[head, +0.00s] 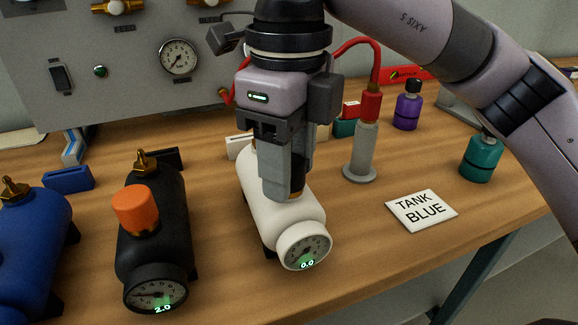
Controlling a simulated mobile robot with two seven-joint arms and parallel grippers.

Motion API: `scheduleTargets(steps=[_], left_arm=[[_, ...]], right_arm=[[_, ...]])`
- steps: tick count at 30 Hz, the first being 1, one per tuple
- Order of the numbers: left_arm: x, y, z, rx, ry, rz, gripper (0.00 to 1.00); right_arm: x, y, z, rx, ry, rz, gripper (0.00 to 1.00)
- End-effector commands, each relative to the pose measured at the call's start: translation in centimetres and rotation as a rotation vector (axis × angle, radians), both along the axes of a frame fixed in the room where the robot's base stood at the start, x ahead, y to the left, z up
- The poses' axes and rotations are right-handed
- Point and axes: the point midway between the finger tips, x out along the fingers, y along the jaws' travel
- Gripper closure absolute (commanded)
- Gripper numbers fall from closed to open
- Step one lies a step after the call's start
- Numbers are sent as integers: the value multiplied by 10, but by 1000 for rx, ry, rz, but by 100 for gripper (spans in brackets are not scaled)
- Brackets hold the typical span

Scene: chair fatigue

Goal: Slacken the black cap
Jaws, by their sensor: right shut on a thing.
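My right gripper (286,190) points down onto the top of the white tank (262,190), with its fingers shut on the black cap. The fingers hide nearly all of the cap; only a dark sliver with a brassy edge (297,192) shows beside them. The white tank lies on its side, and its front gauge (303,247) reads 0.0. My left gripper is not in view.
A black tank (152,225) with an orange cap (135,208) and a 2.0 gauge stands left, beside a blue tank (30,245). A red-hosed grey cylinder (362,155), a TANK BLUE card (422,210), and teal (481,160) and purple (407,112) bottles are right. Bare wood lies front right.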

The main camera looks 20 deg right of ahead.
Motion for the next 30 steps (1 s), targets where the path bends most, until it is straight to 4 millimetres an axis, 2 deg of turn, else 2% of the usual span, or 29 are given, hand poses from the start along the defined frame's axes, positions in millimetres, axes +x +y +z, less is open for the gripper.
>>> scheduleTargets(steps=[4, 5, 6, 15, 24, 30], left_arm=[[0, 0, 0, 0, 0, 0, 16], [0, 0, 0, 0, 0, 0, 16], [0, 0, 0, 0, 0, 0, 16], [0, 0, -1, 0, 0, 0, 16], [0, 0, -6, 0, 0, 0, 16], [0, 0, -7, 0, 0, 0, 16]], right_arm=[[0, 0, 0, 0, 0, -2, 87], [0, 0, 0, 1, 1, -2, 45], [0, 0, 0, 0, 0, -3, 38], [0, 0, 0, 0, 0, -21, 38], [0, 0, -1, 0, 0, -300, 38], [0, 0, 0, 0, 0, -359, 38]])
